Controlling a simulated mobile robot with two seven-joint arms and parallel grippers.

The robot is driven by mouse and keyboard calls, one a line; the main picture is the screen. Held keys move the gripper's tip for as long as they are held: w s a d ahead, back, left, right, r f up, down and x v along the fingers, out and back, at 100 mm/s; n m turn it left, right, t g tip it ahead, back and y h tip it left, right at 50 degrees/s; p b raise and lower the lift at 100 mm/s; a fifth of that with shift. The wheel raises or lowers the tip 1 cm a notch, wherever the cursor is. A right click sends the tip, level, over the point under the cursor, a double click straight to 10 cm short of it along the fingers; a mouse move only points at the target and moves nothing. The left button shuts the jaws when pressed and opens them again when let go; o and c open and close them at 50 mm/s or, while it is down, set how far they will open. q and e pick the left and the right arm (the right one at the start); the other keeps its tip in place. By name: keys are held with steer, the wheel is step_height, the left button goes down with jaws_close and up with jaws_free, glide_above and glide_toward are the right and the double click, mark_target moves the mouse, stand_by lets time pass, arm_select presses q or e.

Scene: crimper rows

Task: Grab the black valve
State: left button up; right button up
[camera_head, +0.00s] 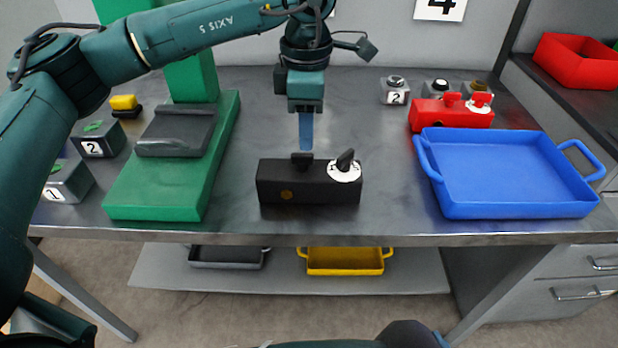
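The black valve (275,187) is a black box on the table, near its front edge. It has a small black block on top and a black handle on a white dial (345,172). My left gripper (306,148) points down from above, its blue finger just over or behind the small block on top of the valve. The fingers line up in this view, so I cannot tell whether they are open or shut or whether they touch the valve. My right gripper is not seen.
A green press (160,195) stands left, with numbered grey boxes (98,140) beyond it. A blue tray (510,175) and a red valve-like box (450,113) stand right. A numbered block (395,92) is behind. The table is clear on both sides of the black valve.

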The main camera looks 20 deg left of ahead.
mark_target(310, 153)
arm_select(q)
steer(key=shift+w+d+f+p, duration=0.1)
steer(key=shift+f+p, duration=0.2)
steer(key=shift+f, duration=1.3)
steer(key=shift+d+f+p, duration=0.1)
steer(key=shift+f+p, duration=0.2)
steer(key=shift+f, duration=1.3)
jaws_close()
steer(key=shift+r, duration=0.1)
steer(key=shift+w+r, duration=0.1)
steer(key=shift+r, duration=0.05)
